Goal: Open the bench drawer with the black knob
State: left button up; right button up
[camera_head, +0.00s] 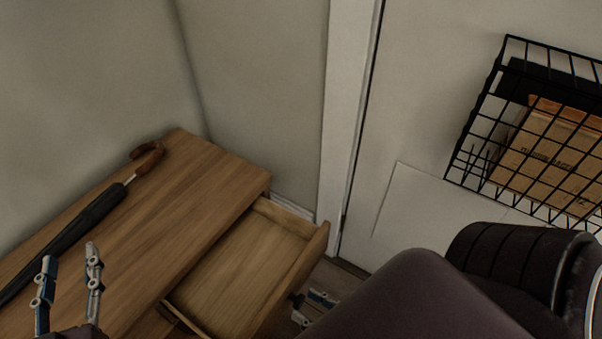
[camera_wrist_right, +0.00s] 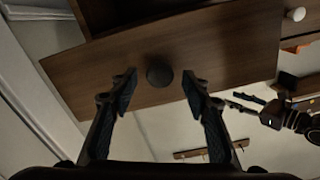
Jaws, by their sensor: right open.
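The wooden bench (camera_head: 150,225) has its right-hand drawer (camera_head: 245,255) pulled out; the inside I can see is empty. In the right wrist view the drawer front (camera_wrist_right: 225,45) carries a round black knob (camera_wrist_right: 160,76). My right gripper (camera_wrist_right: 160,88) is open, with one finger on each side of the knob and gaps on both sides. In the head view my right gripper (camera_head: 315,305) is partly hidden by my arm, by the drawer front. My left gripper (camera_head: 70,278) is open and empty over the bench top.
A dark umbrella (camera_head: 85,220) with a brown handle lies along the bench top. A white knob (camera_wrist_right: 296,14) shows on another front. A black wire basket (camera_head: 540,130) holding a cardboard box (camera_head: 545,155) hangs at right. A white door frame (camera_head: 345,120) stands behind the drawer.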

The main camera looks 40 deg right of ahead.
jog(key=v, duration=0.8)
jog(key=shift+s, duration=0.4)
jog(key=shift+s+d, duration=0.1)
jog(key=shift+d, duration=0.05)
